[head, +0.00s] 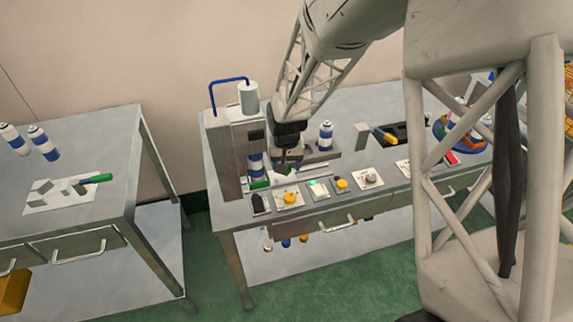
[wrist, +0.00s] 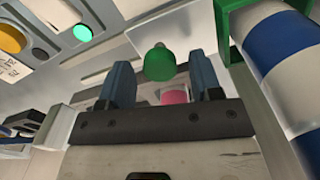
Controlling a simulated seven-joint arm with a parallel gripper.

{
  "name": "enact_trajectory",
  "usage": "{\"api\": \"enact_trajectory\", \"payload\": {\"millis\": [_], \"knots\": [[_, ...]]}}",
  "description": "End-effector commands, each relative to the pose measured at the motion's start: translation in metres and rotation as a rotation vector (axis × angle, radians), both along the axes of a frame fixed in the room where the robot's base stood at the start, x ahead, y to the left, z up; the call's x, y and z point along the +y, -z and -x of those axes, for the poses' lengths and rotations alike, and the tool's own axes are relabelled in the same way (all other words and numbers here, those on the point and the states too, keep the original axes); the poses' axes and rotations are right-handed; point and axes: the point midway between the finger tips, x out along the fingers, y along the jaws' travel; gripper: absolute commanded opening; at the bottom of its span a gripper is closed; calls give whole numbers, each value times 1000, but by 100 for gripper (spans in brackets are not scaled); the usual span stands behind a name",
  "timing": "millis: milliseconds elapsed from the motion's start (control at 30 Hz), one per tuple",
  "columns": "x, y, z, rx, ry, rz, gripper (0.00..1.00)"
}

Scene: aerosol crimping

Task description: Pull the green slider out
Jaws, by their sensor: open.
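The green slider's rounded knob (wrist: 160,63) shows in the wrist view, between the tips of my gripper's two dark blue fingers. There is a visible gap on both sides of it. My gripper (wrist: 159,66) is open and holds nothing. In the head view my gripper (head: 287,163) is low in front of the crimping machine (head: 228,150), just right of the blue-and-white can. A green part (head: 259,184) shows at the foot of that can (head: 256,165). In the wrist view a green bracket (wrist: 228,22) is around the can (wrist: 275,50). My gripper hides the knob in the head view.
A row of button panels (head: 289,197) lies along the bench's front edge, close to my gripper. Another can (head: 325,136) stands to the right. A pink part (wrist: 174,97) shows behind the fingers. A separate table (head: 80,215) stands at the left.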

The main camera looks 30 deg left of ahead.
Motion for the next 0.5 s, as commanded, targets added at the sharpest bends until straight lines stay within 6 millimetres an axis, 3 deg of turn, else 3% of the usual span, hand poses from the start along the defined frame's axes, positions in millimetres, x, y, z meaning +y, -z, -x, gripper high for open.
{"api": "enact_trajectory", "payload": {"millis": [367,500], "knots": [[0,2,0,-1,0,-1,57],[0,2,0,-1,0,-1,36]]}}
